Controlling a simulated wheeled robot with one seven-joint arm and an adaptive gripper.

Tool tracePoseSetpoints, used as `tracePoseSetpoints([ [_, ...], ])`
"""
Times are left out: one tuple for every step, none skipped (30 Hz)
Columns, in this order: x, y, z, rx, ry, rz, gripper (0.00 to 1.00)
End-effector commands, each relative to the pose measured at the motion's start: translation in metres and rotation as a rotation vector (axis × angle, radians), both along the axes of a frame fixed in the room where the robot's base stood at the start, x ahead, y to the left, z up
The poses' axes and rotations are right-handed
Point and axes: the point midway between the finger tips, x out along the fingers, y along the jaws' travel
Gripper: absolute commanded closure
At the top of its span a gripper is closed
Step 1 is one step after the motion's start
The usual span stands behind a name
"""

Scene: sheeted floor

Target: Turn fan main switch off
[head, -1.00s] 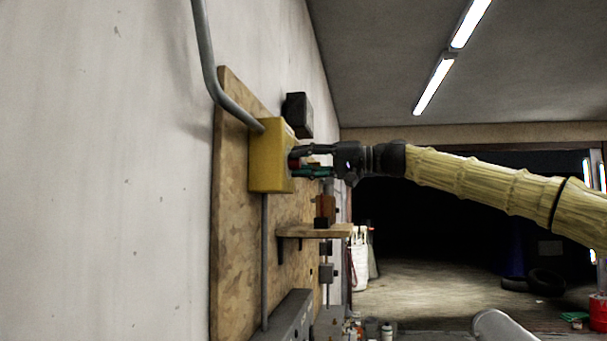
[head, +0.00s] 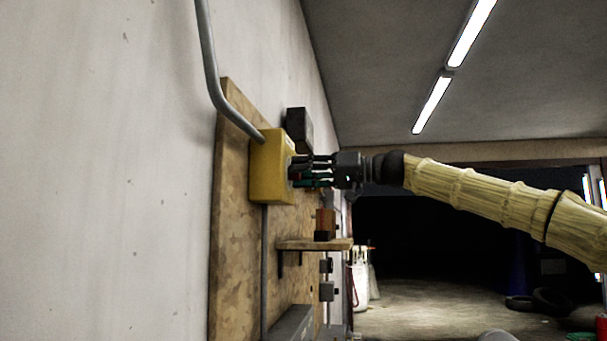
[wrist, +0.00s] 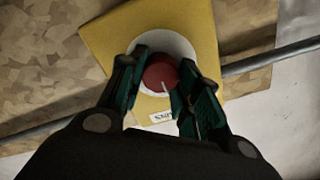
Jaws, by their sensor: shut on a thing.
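The yellow switch box (head: 268,166) is mounted on a wooden board on the wall, left of centre in the head view. My gripper (head: 300,171) reaches the box face from the right. In the wrist view my gripper (wrist: 158,88) has its green-padded fingers on both sides of the red knob, shut on it. The finger sides hide part of the disc. A small white label (wrist: 162,117) shows below the knob, partly covered.
A grey conduit (head: 212,80) enters the box from above. A dark box (head: 299,128) is on the wall behind it. A small wooden shelf (head: 312,244) with a brown block sits below my gripper. The space right of the board is open.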

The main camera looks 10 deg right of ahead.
Motion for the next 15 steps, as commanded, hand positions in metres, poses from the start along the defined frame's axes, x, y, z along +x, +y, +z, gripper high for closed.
tracePoseSetpoints([
  [0.0006, 0.0001, -0.0017, -0.002, 0.001, 0.0, 0.91],
  [0.0006, 0.0001, -0.0018, -0.002, 0.002, 0.0, 0.91],
  [0.0006, 0.0001, -0.0018, -0.002, 0.002, 0.0, 0.91],
  [0.0006, 0.0001, -0.0018, -0.002, 0.002, 0.0, 0.91],
  [0.0006, 0.0001, -0.0018, -0.002, 0.002, 0.0, 0.91],
  [0.0006, 0.0001, -0.0018, -0.002, 0.002, 0.0, 0.62],
  [0.0006, 0.0002, -0.0018, -0.002, 0.002, 0.0, 0.56],
  [0.0006, 0.0001, -0.0018, -0.002, 0.002, 0.0, 0.51],
  [0.0005, 0.0001, -0.0016, -0.001, 0.001, 0.0, 0.46],
  [0.0005, 0.0001, -0.0014, -0.001, 0.001, 0.0, 0.46],
  [0.0004, 0.0, -0.0013, -0.001, 0.001, 0.0, 0.46],
  [0.0004, 0.0, -0.0012, -0.001, 0.001, 0.0, 0.46],
  [0.0003, 0.0001, -0.0011, -0.001, 0.001, 0.0, 0.46],
  [0.0003, 0.0001, -0.001, -0.001, 0.001, 0.0, 0.46],
  [0.0002, 0.0001, -0.0008, 0.0, 0.001, 0.001, 0.46],
])
